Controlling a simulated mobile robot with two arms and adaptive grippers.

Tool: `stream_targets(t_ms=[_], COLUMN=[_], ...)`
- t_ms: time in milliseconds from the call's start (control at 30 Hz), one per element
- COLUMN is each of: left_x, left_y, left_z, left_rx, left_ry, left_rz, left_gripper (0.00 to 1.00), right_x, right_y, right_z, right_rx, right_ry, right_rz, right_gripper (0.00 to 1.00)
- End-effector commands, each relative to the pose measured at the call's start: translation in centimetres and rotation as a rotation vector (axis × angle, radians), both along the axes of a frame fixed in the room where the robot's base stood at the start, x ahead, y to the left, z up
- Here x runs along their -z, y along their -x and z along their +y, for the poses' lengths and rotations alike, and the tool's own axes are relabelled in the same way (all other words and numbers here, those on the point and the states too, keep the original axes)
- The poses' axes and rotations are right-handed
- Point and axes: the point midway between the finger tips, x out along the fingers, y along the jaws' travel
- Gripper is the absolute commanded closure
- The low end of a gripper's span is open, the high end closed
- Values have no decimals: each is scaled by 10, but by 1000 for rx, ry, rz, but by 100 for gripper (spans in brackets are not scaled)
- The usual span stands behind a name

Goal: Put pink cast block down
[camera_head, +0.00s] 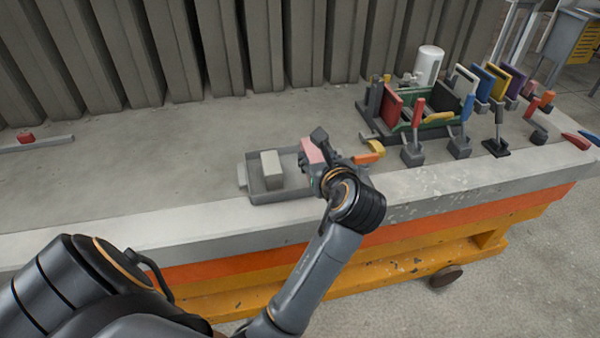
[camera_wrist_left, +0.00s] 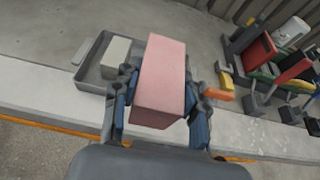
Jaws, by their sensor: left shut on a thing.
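The pink cast block (camera_head: 312,151) is held between the fingers of my left gripper (camera_head: 318,168). In the left wrist view the pink block (camera_wrist_left: 160,80) stands out large between the two blue-grey fingers of my left gripper (camera_wrist_left: 158,112), which touch its sides. The block is over or beside the right part of a shallow grey tray (camera_head: 242,178); I cannot tell whether it touches the tray. A pale grey block (camera_head: 271,168) sits in the tray, left of the pink one. My right gripper is not in view.
An orange-yellow piece (camera_head: 369,154) lies just right of my gripper. Further right stands a green mould (camera_head: 432,122) with coloured panels and clamps. A white cylinder (camera_head: 428,64) is behind it.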

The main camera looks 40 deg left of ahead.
Motion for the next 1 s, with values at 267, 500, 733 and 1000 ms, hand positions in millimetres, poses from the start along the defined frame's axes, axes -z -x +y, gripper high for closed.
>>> stream_targets(t_ms=[267,500,733,1000], left_x=[28,70,88,119], left_y=[-55,-91,-104,-108], left_z=[38,61,70,72], left_rx=[-3,-2,-2,0], left_ry=[-2,-2,-1,0], left_rz=[0,2,-2,1], left_gripper=[100,100,100,100], right_x=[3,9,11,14], right_y=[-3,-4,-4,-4], right_z=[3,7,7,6], right_rx=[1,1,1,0], right_ry=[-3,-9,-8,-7], right_rz=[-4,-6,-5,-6], right_gripper=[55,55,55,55])
